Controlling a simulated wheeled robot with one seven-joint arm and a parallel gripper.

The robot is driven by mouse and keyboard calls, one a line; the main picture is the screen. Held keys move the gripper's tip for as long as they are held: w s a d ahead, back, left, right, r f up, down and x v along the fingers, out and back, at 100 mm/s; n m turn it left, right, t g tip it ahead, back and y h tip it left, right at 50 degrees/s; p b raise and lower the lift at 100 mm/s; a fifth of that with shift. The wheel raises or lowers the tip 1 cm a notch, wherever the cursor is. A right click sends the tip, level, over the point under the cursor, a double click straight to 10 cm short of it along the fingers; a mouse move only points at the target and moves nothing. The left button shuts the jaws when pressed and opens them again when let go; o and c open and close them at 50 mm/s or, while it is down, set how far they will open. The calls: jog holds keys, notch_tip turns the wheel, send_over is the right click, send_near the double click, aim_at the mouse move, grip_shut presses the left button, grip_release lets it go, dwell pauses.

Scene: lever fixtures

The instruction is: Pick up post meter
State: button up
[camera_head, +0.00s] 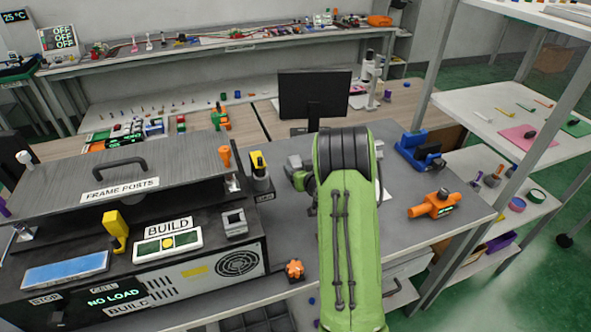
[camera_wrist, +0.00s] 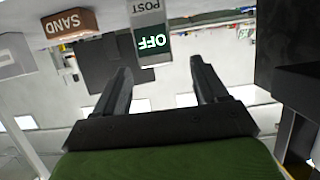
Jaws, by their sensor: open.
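The post meter (camera_wrist: 150,38) is a grey block with a POST label and a lit green OFF display. It shows at the top middle of the wrist view, which looks upside down. My gripper (camera_wrist: 160,66) is open, its two dark fingers apart with nothing seen between them. The meter lies just beyond the fingertips, roughly in line with the gap; whether any finger touches it I cannot tell. In the head view my green arm hides most of the gripper, and I cannot make out the post meter there.
A brown SAND block (camera_wrist: 70,25) is beside the meter. In the head view, a black monitor (camera_head: 314,95) stands behind my arm, an orange fixture (camera_head: 434,205) and a blue one (camera_head: 420,152) lie to the right, and the FRAME PORTS cabinet (camera_head: 60,188) fills the left.

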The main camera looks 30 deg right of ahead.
aim_at(296, 161)
jog(key=x, duration=0.5)
jog(key=shift+w+d+p, duration=0.25)
jog(key=shift+w+p, duration=0.05)
jog(key=shift+s, duration=0.1)
jog(key=c, duration=1.3)
jog(key=shift+r, duration=0.15)
notch_tip(296, 161, up, 10)
jog(key=shift+f+p, duration=0.1)
jog(key=shift+p, duration=0.35)
